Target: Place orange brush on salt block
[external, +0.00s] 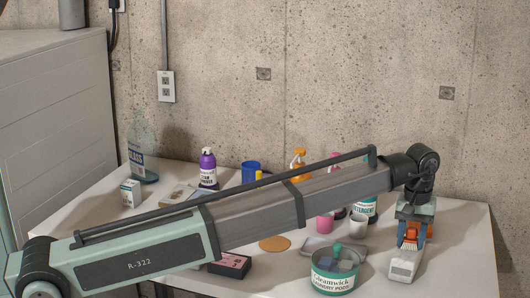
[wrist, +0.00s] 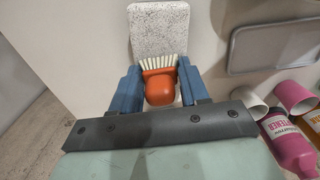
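The orange brush (wrist: 159,86) has a rounded orange body and pale bristles. It sits between the two blue fingers of my gripper (wrist: 158,85), which appear shut on its sides. In the external view my gripper (external: 412,234) is at the right end of the table, with the orange of the brush (external: 410,240) showing between the fingers. The salt block (wrist: 158,30) is a white speckled slab, just beyond the bristles in the wrist view. It also shows below my gripper in the external view (external: 404,265). Whether brush and block touch cannot be told.
A round laundry pod tub (external: 334,281) and a grey tray (external: 318,245) lie left of the block. A white cup (wrist: 254,107), a pink cup (wrist: 295,97) and a pink bottle (wrist: 291,145) are nearby. The table edge (external: 494,262) is close on the right.

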